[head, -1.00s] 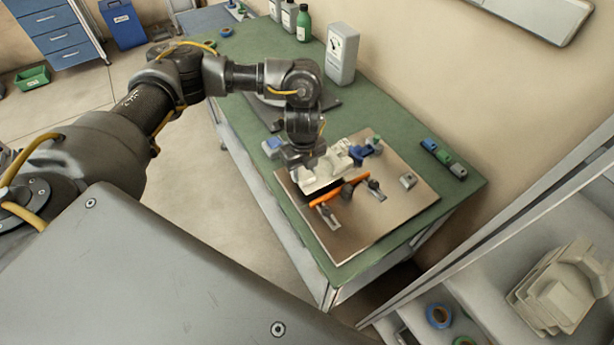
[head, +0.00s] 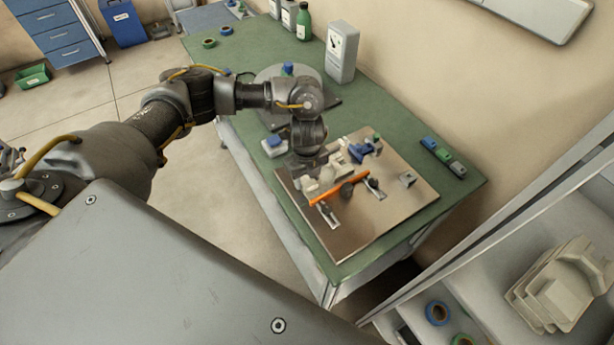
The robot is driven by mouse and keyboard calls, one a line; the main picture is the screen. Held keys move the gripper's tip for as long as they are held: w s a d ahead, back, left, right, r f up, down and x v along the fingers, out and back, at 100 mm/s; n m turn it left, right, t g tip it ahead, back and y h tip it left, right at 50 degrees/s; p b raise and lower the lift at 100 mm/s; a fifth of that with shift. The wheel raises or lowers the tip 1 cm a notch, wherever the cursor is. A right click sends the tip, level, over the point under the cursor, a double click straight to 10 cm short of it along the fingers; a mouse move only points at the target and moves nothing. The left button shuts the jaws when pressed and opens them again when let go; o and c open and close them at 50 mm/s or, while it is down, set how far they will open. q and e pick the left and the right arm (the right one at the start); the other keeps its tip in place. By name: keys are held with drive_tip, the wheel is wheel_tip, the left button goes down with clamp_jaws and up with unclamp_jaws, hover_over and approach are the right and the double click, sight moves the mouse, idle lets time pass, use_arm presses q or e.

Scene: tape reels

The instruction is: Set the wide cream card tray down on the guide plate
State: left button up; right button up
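My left gripper (head: 306,170) is low over the left part of the guide plate (head: 372,228), pointing down. Cream pieces (head: 310,188) show just below and beside it, touching or very near the fingers. They look like parts of the wide cream card tray, but the gripper and wrist cover much of that spot. I cannot tell whether the tray rests on the plate or whether the fingers hold it. An orange bar (head: 340,190) lies slanted across the plate in front of the cream pieces. My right gripper is out of view.
Blue parts (head: 360,152), dark knobs and a small grey block (head: 407,179) are on the plate. The plate's front part is clear. A grey meter box (head: 341,52) stands behind. Coloured blocks (head: 443,157) lie to the right. Cream trays (head: 555,285) are on the shelf at lower right.

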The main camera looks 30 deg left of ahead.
use_arm(q)
drive_tip(key=shift+o, duration=1.3)
drive_tip(key=shift+w+r, duration=0.1)
drive_tip(key=shift+r, duration=0.4)
wheel_tip(320, 180, up, 11)
drive_tip(key=shift+r, duration=0.15)
